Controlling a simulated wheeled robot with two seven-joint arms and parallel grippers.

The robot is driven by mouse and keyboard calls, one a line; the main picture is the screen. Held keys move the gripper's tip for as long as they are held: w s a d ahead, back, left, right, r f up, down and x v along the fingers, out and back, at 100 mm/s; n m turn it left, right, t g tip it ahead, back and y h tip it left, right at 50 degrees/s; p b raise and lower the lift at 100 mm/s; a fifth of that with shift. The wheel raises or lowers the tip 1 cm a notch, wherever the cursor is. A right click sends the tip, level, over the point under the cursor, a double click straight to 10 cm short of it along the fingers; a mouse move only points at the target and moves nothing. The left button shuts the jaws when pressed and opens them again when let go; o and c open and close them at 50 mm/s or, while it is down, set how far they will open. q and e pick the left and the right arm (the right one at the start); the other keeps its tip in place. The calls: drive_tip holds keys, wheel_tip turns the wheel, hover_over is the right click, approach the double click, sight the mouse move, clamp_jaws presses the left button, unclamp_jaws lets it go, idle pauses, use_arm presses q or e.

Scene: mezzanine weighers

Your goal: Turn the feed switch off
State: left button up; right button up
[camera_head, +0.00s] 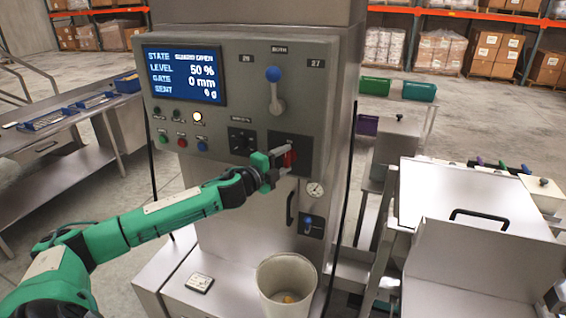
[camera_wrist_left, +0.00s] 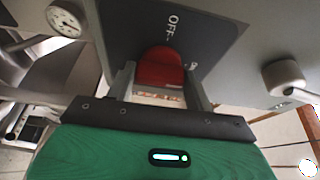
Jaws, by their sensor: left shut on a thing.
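The feed switch is a red rotary handle (camera_head: 290,158) on a dark plate (camera_head: 303,143) low on the right of the grey machine front. In the left wrist view the red handle (camera_wrist_left: 160,68) stands between my two fingers, with the word OFF on the dark plate (camera_wrist_left: 200,30) beside it. My left gripper (camera_head: 282,157) is at the plate and shut on the handle. It also shows in the left wrist view (camera_wrist_left: 160,88). The fingers hide part of the handle in the head view, so its exact angle is hard to tell. My right gripper is not in view.
The screen (camera_head: 182,75) reads level 50 %, gate 0 mm. A blue-knobbed lever (camera_head: 275,90) is above the switch; a pressure gauge (camera_head: 315,189) and small blue knob (camera_head: 308,222) are below. A white bucket (camera_head: 286,268) stands on the ledge under the machine.

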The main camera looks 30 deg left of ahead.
use_arm(q)
drive_tip(key=n+t+b, duration=0.1)
drive_tip(key=n+b, duration=0.1)
drive_tip(key=b, duration=0.1)
drive_tip(key=n+b, duration=0.3)
drive_tip(key=f+n+t+y+b, duration=0.1)
drive_tip(key=n+b, duration=0.1)
drive_tip(key=b, duration=0.1)
drive_tip(key=shift+d+t, duration=0.1)
drive_tip(key=shift+t, duration=0.2)
drive_tip(key=shift+n+b, duration=0.3)
drive_tip(key=shift+n, duration=0.4)
drive_tip(key=n+y+b, duration=0.1)
drive_tip(key=n, duration=0.2)
drive_tip(key=n+t+y+b, duration=0.1)
drive_tip(key=n+y, duration=0.1)
drive_tip(key=n, duration=0.1)
drive_tip(key=shift+d+b, duration=0.15)
drive_tip(key=shift+b, duration=0.15)
drive_tip(key=n+y, duration=0.2)
drive_tip(key=n, duration=0.1)
drive_tip(key=shift+n+t+b, duration=0.3)
drive_tip(key=shift+b, duration=0.05)
drive_tip(key=shift+w+d+r+n+y, duration=0.1)
drive_tip(key=shift+n+y, duration=0.8)
drive_tip(key=shift+n, duration=1.3)
drive_tip(key=o, duration=1)
